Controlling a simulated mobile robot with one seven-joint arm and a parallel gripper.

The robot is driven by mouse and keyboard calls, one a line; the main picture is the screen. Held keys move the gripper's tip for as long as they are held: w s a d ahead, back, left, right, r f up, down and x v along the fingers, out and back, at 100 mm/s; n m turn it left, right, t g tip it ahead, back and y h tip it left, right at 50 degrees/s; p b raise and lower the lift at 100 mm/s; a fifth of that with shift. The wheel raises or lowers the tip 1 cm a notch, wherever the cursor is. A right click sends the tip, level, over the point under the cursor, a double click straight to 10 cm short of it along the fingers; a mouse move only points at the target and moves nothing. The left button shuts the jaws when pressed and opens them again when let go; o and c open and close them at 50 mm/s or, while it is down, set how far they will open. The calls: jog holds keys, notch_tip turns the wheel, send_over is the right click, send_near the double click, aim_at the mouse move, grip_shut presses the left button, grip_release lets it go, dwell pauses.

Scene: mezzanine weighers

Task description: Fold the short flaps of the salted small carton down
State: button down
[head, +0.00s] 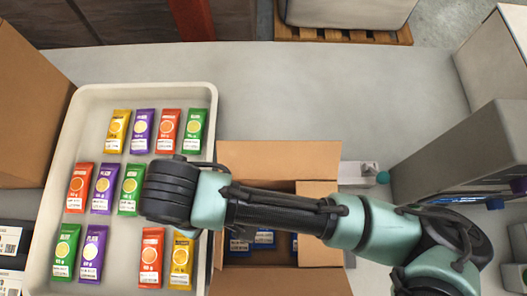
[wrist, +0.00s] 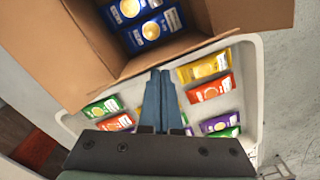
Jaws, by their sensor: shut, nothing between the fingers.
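An open small brown carton (head: 280,153) stands right of the tray in the head view, with blue packets (head: 264,238) inside. Its far flap and near flap (head: 282,282) spread outward, and a flap (head: 318,196) shows at its right side. My arm hides its middle and much of its left side. No name on the carton is readable. In the wrist view the carton (wrist: 75,50) fills the top, with blue packets (wrist: 150,28) inside. My gripper (wrist: 160,78) is shut and empty, its fingertips close to the carton's edge; contact cannot be told.
A cream tray (head: 147,90) with several coloured packets lies left of the carton, under my wrist. A larger brown box (head: 25,105) stands at far left, and a grey machine (head: 450,150) at right. The grey counter (head: 300,90) behind the carton is clear.

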jog(key=shift+s+d+f+b, duration=0.1)
jog(key=shift+d+f+b, duration=0.15)
jog(key=shift+d, duration=0.3)
jog(key=shift+d+f+b, duration=0.1)
jog(key=shift+d+b, duration=0.3)
jog(key=shift+d, duration=0.2)
jog(key=shift+s+d+f+b, duration=0.1)
jog(key=shift+d+f+b, duration=0.15)
jog(key=shift+d, duration=0.3)
jog(key=shift+d+f+b, duration=1)
jog(key=shift+d+b, duration=0.2)
jog(key=shift+b, duration=0.05)
jog(key=shift+d+f+b, duration=0.3)
jog(key=shift+f+b, duration=0.3)
jog(key=shift+d+f+b, duration=0.3)
jog(key=shift+f+b, duration=0.25)
jog(key=shift+f, duration=0.15)
